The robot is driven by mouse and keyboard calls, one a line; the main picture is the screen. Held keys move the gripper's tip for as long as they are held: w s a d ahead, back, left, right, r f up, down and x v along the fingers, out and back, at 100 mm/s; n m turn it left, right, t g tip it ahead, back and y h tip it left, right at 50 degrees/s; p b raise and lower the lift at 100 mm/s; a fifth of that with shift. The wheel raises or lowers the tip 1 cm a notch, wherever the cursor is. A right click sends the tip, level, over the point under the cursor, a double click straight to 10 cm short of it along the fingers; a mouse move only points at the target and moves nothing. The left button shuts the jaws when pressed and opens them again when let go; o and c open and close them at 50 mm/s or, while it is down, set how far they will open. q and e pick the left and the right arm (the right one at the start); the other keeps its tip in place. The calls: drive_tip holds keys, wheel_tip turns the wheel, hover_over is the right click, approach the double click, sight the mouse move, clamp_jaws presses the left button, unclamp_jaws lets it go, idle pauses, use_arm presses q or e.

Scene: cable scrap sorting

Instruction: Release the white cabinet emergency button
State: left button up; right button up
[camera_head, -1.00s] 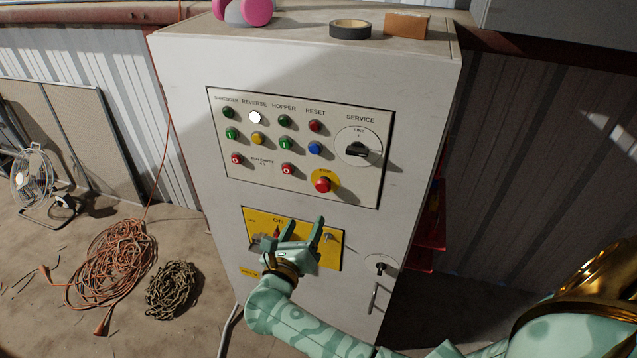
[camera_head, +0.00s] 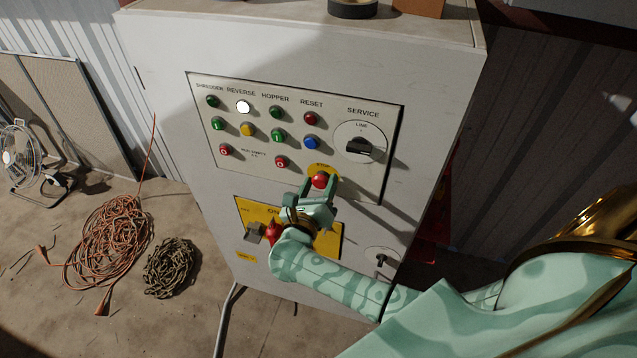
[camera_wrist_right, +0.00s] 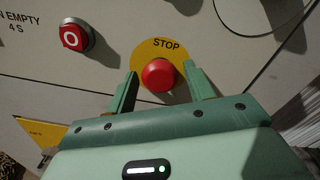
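The white cabinet (camera_head: 162,62) stands in front of me with a control panel on its face. The red emergency button (camera_head: 320,180) sits on a yellow STOP disc on the lower right of that panel. In the right wrist view the red button (camera_wrist_right: 159,75) shows between the two fingers. My right gripper (camera_head: 319,183) is open, one finger on each side of the button. A gap shows beside the button, mostly on the right; I cannot tell whether either finger touches it. My left gripper is in neither view.
A service switch (camera_head: 360,146) and several coloured buttons share the panel. Below is a yellow plate with a red handle (camera_head: 272,232), partly behind my right arm. An orange cable coil (camera_head: 112,243) and a chain pile (camera_head: 170,266) lie on the floor at left.

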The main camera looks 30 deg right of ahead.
drive_tip(key=c, duration=1)
drive_tip(key=shift+s+a+f, duration=0.1)
drive_tip(key=shift+s+a, duration=0.35)
drive_tip(key=shift+a, duration=0.1)
clamp_jaws()
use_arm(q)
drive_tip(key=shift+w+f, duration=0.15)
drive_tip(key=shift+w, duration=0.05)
use_arm(e)
drive_tip(key=o, duration=1.3)
unclamp_jaws()
drive_tip(key=shift+s+a, duration=0.1)
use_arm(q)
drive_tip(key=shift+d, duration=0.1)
